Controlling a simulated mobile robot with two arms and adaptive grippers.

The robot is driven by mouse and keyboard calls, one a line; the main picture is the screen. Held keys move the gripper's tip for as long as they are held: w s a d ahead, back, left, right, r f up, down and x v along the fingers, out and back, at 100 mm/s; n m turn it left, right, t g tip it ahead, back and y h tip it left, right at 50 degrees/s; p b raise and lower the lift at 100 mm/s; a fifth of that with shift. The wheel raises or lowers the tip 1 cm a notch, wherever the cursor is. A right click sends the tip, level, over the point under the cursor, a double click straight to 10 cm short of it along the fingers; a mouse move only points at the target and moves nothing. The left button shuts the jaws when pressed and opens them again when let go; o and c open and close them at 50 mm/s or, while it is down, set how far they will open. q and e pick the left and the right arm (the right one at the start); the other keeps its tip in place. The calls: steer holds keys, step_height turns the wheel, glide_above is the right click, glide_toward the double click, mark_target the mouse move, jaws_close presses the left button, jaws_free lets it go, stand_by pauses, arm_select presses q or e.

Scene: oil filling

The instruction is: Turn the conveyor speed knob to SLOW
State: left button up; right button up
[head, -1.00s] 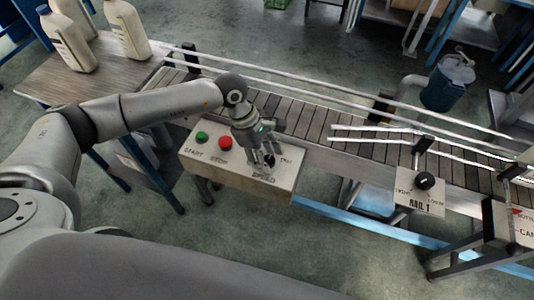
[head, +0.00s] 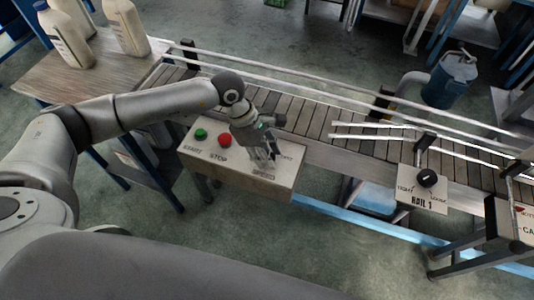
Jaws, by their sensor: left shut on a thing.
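The control box (head: 225,172) sits at the front side of the conveyor (head: 310,118). It bears a green START button (head: 201,134), a red STOP button (head: 224,140) and, at its right part, the SPEED label. My left gripper (head: 267,163) reaches down onto the right part of the box, above that label. Its fingers are shut on the speed knob, which is mostly hidden behind them, so its pointer cannot be read. My right gripper is not in view.
A rail panel (head: 422,196) with a black knob (head: 428,178) is on the conveyor's front side to the right. Several bottles (head: 68,40) stand on the wooden table (head: 110,68) at upper left. A blue container (head: 450,80) stands behind the conveyor.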

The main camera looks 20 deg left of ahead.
arm_select(q)
steer(key=n+b, duration=0.1)
steer(key=n+t+b, duration=0.1)
steer(key=n+b, duration=0.1)
steer(key=n+t+b, duration=0.1)
steer(key=n, duration=0.1)
steer(key=shift+s+f, duration=0.1)
steer(key=shift+f, duration=0.15)
steer(key=n+b, duration=0.2)
steer(key=b, duration=0.1)
steer(key=shift+r+n+t+y, duration=0.1)
steer(key=shift+n+t+y, duration=0.2)
steer(key=shift+t+y, duration=0.1)
steer(key=shift+r+n+b, duration=0.15)
steer(key=shift+n+b, duration=0.25)
steer(key=shift+n, duration=0.1)
steer(key=o, duration=1)
steer(key=shift+s, duration=0.1)
